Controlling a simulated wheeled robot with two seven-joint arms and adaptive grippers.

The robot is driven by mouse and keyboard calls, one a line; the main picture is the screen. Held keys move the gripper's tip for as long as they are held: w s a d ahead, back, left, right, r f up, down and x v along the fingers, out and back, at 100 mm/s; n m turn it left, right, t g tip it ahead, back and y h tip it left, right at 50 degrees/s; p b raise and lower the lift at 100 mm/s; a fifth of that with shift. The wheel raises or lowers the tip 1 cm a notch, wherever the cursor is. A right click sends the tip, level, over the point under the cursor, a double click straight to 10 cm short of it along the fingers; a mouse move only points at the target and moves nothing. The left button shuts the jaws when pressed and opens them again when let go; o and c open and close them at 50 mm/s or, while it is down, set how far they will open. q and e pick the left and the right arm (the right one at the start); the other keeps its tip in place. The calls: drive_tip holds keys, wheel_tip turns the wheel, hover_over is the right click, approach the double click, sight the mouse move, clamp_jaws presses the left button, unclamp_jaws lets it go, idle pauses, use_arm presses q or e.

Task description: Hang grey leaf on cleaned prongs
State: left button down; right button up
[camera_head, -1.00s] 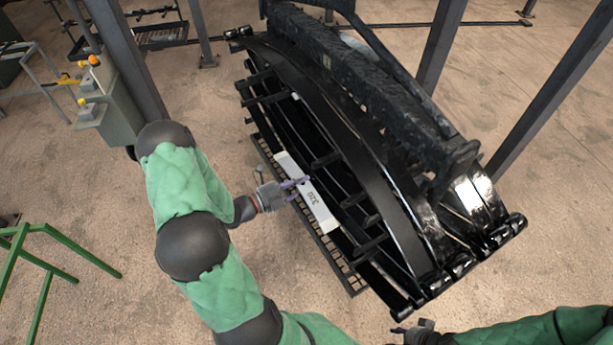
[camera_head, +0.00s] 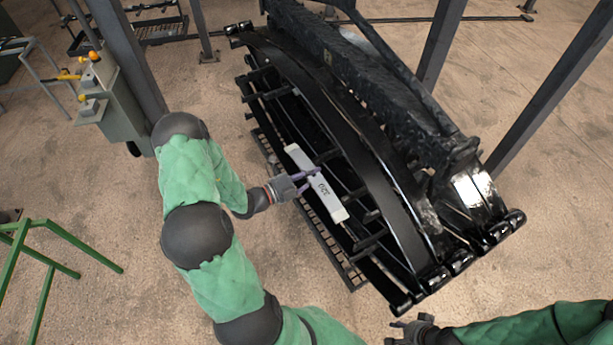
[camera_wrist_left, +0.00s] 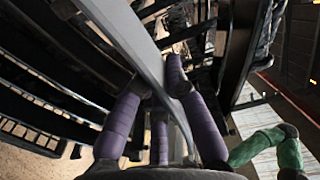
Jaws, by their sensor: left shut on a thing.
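The grey leaf (camera_head: 322,190) is a flat light-grey bar with a dark number on its face. My left gripper (camera_head: 305,184) is shut on it near its middle, at the near side of the rack. In the left wrist view the purple fingers (camera_wrist_left: 150,100) close around the leaf (camera_wrist_left: 140,45), which runs up and away between them. Black prongs (camera_head: 368,218) stick out from the rack beside the leaf. Whether the leaf touches them cannot be told. My right gripper (camera_head: 412,328) is at the bottom edge, away from the rack, its fingers too small to read.
The rack carries several long black curved leaves (camera_head: 385,195). A mesh grating (camera_head: 335,255) runs low along its near side. A green frame (camera_head: 40,245) stands at lower left. Bare floor lies between.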

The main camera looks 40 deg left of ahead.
use_arm(q)
drive_tip(key=w+d+f+b, duration=0.2)
drive_tip(key=w+d+f, duration=0.1)
drive_tip(key=w, duration=0.7)
drive_tip(key=shift+w+d, duration=0.25)
drive_tip(key=shift+d, duration=0.2)
idle(0.6)
drive_tip(key=c, duration=1.2)
unclamp_jaws()
drive_tip(key=v, duration=1.2)
